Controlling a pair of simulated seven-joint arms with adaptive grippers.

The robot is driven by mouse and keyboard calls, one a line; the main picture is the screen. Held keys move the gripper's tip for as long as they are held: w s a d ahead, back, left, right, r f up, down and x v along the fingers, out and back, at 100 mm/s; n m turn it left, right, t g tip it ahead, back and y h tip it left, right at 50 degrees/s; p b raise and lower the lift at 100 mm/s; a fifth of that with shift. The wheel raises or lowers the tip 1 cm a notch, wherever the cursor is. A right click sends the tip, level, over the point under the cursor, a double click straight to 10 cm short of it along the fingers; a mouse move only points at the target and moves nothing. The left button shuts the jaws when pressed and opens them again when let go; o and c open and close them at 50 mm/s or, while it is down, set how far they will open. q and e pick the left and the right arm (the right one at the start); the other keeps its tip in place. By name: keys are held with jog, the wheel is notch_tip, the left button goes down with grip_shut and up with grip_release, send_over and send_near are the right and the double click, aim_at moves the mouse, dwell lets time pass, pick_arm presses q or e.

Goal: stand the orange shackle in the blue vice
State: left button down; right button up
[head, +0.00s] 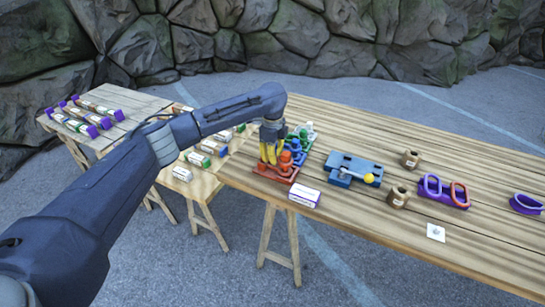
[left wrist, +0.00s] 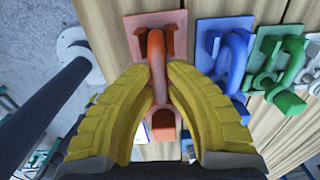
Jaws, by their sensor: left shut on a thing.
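The orange shackle (left wrist: 157,55) is between the yellow fingertips of my left gripper (left wrist: 159,72) in the left wrist view. The gripper is shut on it, over a flat orange base (left wrist: 137,24); I cannot tell whether the shackle touches this base. In the head view the left gripper (head: 269,156) points down over the orange base (head: 271,174), and its fingers partly hide the shackle. The blue vice (head: 341,164), with a yellow ball on its grey handle, stands on the table to the right of the gripper. My right gripper is not in view.
Blue (left wrist: 233,60), green (left wrist: 290,65) and white pieces stand close beside the orange one. A white box (head: 304,196) lies in front. A side table with small boxes is at left.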

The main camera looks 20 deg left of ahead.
pick_arm(q)
jog(key=shift+r, duration=2.55)
jog(key=shift+w, duration=0.1)
